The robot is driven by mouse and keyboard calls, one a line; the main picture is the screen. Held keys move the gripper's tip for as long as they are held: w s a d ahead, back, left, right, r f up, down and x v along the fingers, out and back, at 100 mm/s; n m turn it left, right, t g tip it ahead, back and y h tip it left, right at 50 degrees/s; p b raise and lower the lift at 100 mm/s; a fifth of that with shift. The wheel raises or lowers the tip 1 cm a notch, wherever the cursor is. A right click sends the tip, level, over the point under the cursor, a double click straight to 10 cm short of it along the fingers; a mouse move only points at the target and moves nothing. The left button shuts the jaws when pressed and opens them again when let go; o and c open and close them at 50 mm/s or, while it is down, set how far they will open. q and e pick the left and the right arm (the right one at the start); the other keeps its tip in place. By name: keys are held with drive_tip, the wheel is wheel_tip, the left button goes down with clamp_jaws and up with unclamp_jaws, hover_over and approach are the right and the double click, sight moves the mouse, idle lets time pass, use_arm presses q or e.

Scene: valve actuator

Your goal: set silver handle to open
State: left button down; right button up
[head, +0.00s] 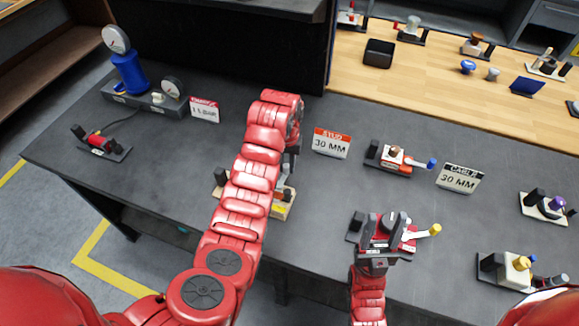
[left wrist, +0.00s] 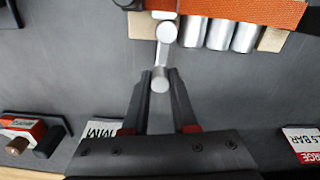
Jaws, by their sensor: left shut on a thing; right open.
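The silver handle (left wrist: 161,70) is a short bar with rounded ends, beside an orange valve body (left wrist: 265,12) with silver cylinders in the left wrist view. My left gripper (left wrist: 162,80) is shut on its near end. In the head view my left gripper (head: 291,165) points down, and my arm hides most of the valve and the handle. A pale wooden base (head: 283,210) shows beside the arm. My right gripper (head: 383,222) is open above the front of the table, by a red device with a yellow-tipped lever (head: 434,230); I cannot tell whether they touch.
A red-and-white "STUD 30 MM" sign (head: 332,143) stands right of my left gripper. A device with a blue-tipped lever (head: 402,160) and a "CABLE 30 MM" sign (head: 459,179) stand further right. A blue pump with gauges (head: 128,72) stands at the back left.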

sight(285, 165)
use_arm(q)
drive_tip(key=shift+w+a+n, duration=0.1)
drive_tip(key=shift+a+n, duration=0.25)
drive_tip(key=shift+n, duration=0.45)
drive_tip(key=c, duration=0.7)
unclamp_jaws()
wheel_tip(285, 165, up, 7)
drive_tip(key=p, duration=0.4)
drive_tip(key=shift+d+p, duration=0.1)
drive_tip(key=shift+p, duration=0.2)
drive_tip(key=shift+r, duration=5.15)
